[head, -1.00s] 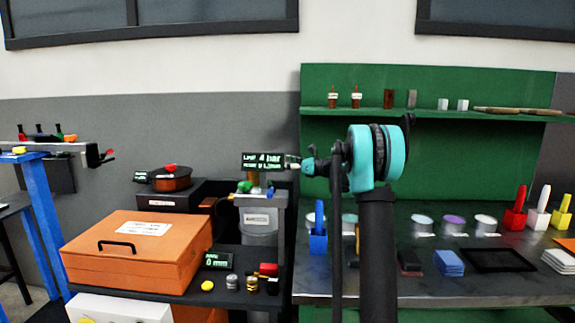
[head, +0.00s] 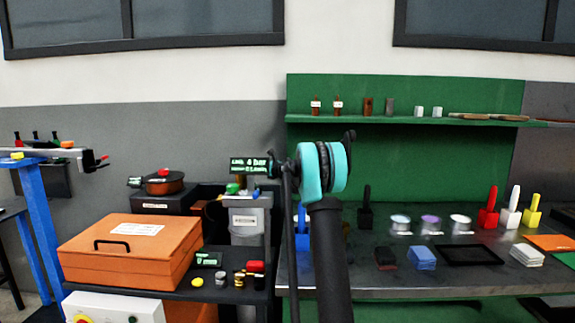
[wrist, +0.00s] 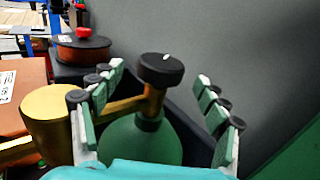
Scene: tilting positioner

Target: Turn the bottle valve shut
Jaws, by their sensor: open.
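In the wrist view the bottle valve has a round black knob (wrist: 161,70) with a white mark on top. It stands on a brass body (wrist: 132,107) above the green shoulder of the bottle (wrist: 130,142). My gripper (wrist: 160,76) is open, with padded fingers to the left and right of the knob; a gap shows on both sides. A wide brass cylinder (wrist: 48,115) stands left of the left fingers and partly behind them. In the head view my arm and a display hide most of the valve.
A display reading 4 bar (head: 254,165) is beside my gripper in the head view. An orange box (head: 130,250) and a dark spool stand (head: 165,200) are to the left. The workbench (head: 400,275) on the right holds several small items. A grey wall lies close behind the valve.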

